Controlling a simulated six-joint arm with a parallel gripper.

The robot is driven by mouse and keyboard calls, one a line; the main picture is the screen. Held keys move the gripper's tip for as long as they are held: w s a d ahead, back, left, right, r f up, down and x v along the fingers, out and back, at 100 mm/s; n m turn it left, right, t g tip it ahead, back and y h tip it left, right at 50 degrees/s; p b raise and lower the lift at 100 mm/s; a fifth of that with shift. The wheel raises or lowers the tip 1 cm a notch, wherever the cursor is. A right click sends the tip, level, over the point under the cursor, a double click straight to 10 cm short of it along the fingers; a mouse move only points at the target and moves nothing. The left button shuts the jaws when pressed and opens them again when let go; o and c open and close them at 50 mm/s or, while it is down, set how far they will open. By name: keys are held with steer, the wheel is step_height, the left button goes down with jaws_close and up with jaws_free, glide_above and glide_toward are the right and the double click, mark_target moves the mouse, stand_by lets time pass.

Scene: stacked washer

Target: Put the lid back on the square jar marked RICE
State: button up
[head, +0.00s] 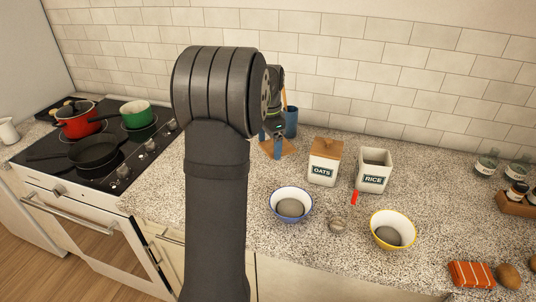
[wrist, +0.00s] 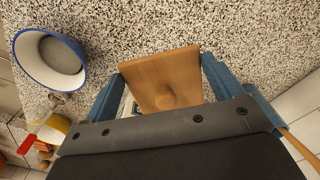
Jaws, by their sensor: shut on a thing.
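The square white jar marked RICE (head: 373,179) stands on the counter with its top open. My gripper (head: 271,148) is left of it, beyond the jar marked OATS. In the wrist view my gripper (wrist: 164,66) has its two blue fingers shut on opposite edges of a square wooden lid (wrist: 157,72). The lid's round knob points toward the wrist camera. The lid also shows partly behind the fingers in the head view (head: 288,149). I cannot tell whether it touches the counter.
The OATS jar (head: 322,172), with its wooden lid on, stands between my gripper and the RICE jar. A blue cup (head: 292,122) stands behind my gripper. A blue-rimmed bowl (head: 290,205), a yellow-rimmed bowl (head: 393,230) and a red-handled item (head: 354,197) lie nearer the front.

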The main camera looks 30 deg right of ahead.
steer(key=shift+m, duration=0.9)
steer(key=s+d+r, duration=0.1)
steer(key=r, duration=0.1)
steer(key=s+d+r, duration=0.1)
steer(key=d+r, duration=0.1)
steer(key=s+d+r, duration=0.2)
steer(key=shift+r, duration=0.35)
steer(key=s+d+r, duration=0.1)
steer(key=s+d, duration=1.4)
steer(key=d, duration=0.4)
steer(key=shift+a+f, duration=0.15)
steer(key=shift+f, duration=1.2)
steer(key=shift+a+f, duration=0.15)
steer(key=shift+f, duration=1.2)
steer(key=shift+f, duration=0.15)
steer(key=o, duration=0.8)
steer(key=shift+o, duration=0.2)
